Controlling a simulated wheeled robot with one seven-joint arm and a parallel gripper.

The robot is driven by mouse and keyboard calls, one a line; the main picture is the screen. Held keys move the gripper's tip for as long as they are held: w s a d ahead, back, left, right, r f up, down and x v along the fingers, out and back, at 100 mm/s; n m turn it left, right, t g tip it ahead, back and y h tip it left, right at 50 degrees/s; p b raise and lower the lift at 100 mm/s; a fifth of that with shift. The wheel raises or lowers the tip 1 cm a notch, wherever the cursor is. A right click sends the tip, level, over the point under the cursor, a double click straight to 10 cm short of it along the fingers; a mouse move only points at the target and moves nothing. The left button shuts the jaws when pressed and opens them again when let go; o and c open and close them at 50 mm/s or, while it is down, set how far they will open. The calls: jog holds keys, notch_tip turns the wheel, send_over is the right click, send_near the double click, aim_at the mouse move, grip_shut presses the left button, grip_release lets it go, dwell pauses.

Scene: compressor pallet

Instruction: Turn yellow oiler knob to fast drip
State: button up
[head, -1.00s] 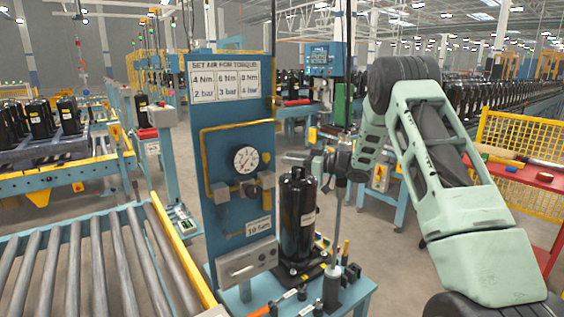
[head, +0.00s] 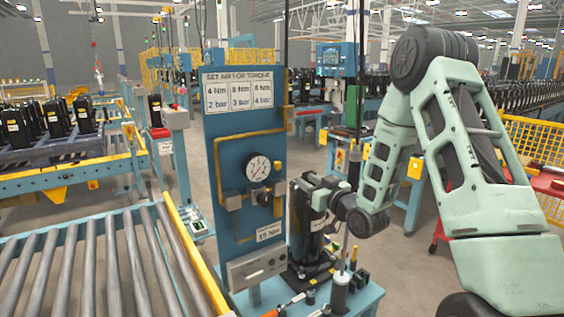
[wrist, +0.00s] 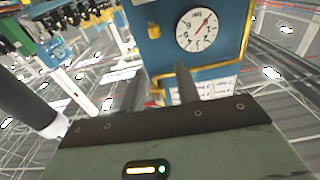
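The blue panel (head: 228,130) carries a round white gauge (head: 258,168), which also shows in the wrist view (wrist: 197,30). A small yellow part (wrist: 153,31), apparently the oiler knob, sits beside the gauge near the panel's edge in the wrist view. A small yellow-brown spot right of the gauge (head: 278,166) in the head view may be the same part. My gripper (wrist: 160,82) points toward the panel, its two fingers apart with nothing between them. The fingertips are short of the yellow part. In the head view, my gripper's fingers cannot be made out against the black compressor.
A yellow pipe (head: 245,133) and a dark round knob (head: 262,197) are on the panel. A black compressor (head: 303,235) stands right of it, close to my wrist. Tools lie at the bench front (head: 345,300). A roller conveyor (head: 95,260) is at left.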

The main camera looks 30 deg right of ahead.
aim_at(279, 166)
jog(key=shift+g+h, duration=0.3)
jog(key=shift+h, duration=0.5)
jog(key=w+p, duration=0.6)
jog(key=w, duration=0.7)
jog(key=shift+w+f+p, duration=0.2)
jog(key=shift+p, duration=0.1)
jog(key=shift+w+f, duration=0.15)
jog(key=shift+w, duration=0.65)
grip_shut()
